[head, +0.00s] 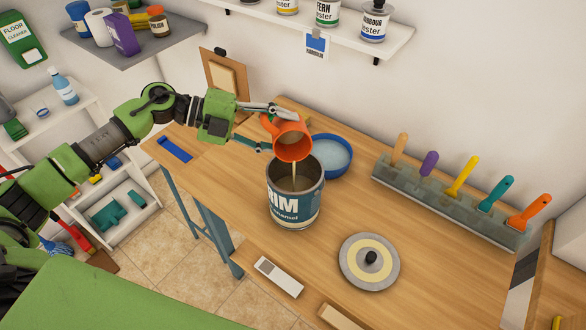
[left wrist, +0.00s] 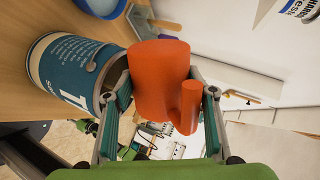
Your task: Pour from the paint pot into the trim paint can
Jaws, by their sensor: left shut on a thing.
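The orange paint pot (head: 290,139) is tilted over the trim paint can (head: 293,205), and a pale stream (head: 294,172) runs from its lip into the can. The can is open, with a blue label, and stands upright on the workbench. My left gripper (head: 268,129) is shut on the pot. In the left wrist view the pot (left wrist: 158,80) sits between the fingers with its handle towards me, and the can (left wrist: 75,75) is to its left. The can's inside is partly hidden by the pot. My right gripper is not in view.
A blue bowl (head: 331,154) with pale contents stands just behind the can. A round grey lid (head: 369,262) with a black knob lies front right. A rack (head: 440,197) of colourful-handled tools stands along the wall. The bench (head: 330,222) between is clear.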

